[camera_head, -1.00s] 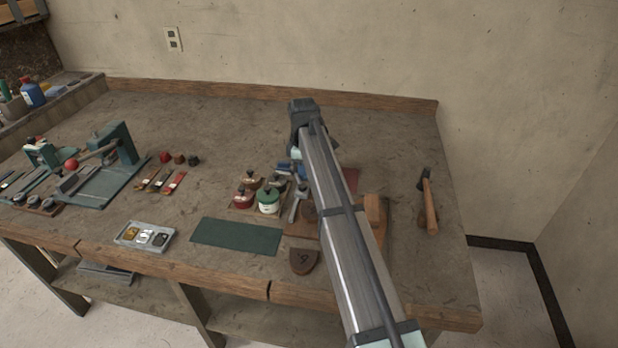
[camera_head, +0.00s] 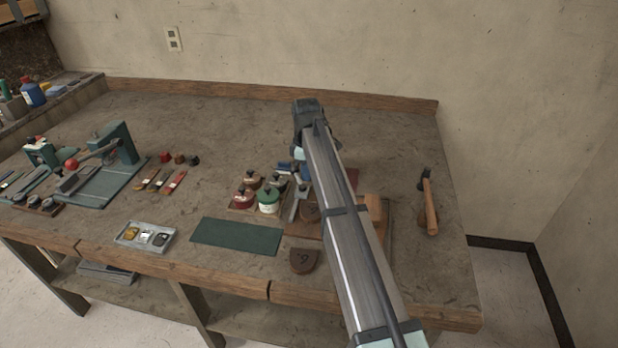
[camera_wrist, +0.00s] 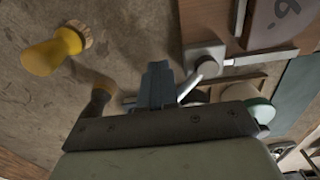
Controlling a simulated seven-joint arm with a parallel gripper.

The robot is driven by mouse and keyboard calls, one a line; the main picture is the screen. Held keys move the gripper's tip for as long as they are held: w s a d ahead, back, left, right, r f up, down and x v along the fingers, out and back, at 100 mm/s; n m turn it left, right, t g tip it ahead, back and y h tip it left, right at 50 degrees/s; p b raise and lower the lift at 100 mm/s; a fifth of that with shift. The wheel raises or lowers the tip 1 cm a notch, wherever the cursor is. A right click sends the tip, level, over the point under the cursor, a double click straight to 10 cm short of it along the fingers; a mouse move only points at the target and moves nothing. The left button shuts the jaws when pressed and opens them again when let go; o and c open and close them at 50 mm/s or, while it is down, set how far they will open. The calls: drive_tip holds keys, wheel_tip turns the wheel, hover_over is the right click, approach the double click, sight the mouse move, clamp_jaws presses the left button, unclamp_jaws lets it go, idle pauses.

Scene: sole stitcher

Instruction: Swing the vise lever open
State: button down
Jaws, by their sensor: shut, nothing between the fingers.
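The vise (camera_wrist: 205,60) shows in the wrist view as a light grey metal block with a bar, at the edge of a wooden board (camera_wrist: 228,22). A bent grey rod, which looks like the vise lever (camera_wrist: 190,85), runs from the block down toward my fingers. My gripper (camera_wrist: 157,72) is shut and empty, just left of the rod. I cannot tell whether they touch. In the head view, part of the grey metal vise (camera_head: 299,204) shows left of my arm. My arm hides the rest, and my fingertips are not clear there.
A green-lidded jar (camera_head: 268,200) and other jars stand left of the vise. A brown sole piece (camera_head: 304,261) and a green mat (camera_head: 236,235) lie in front. A yellow-handled tool (camera_wrist: 50,55) is at left in the wrist view. A hammer (camera_head: 430,205) lies right. The back of the bench is clear.

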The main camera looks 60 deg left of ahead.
drive_tip(key=shift+r, duration=3)
drive_tip(key=w+d, duration=0.4)
drive_tip(key=shift+w, duration=0.35)
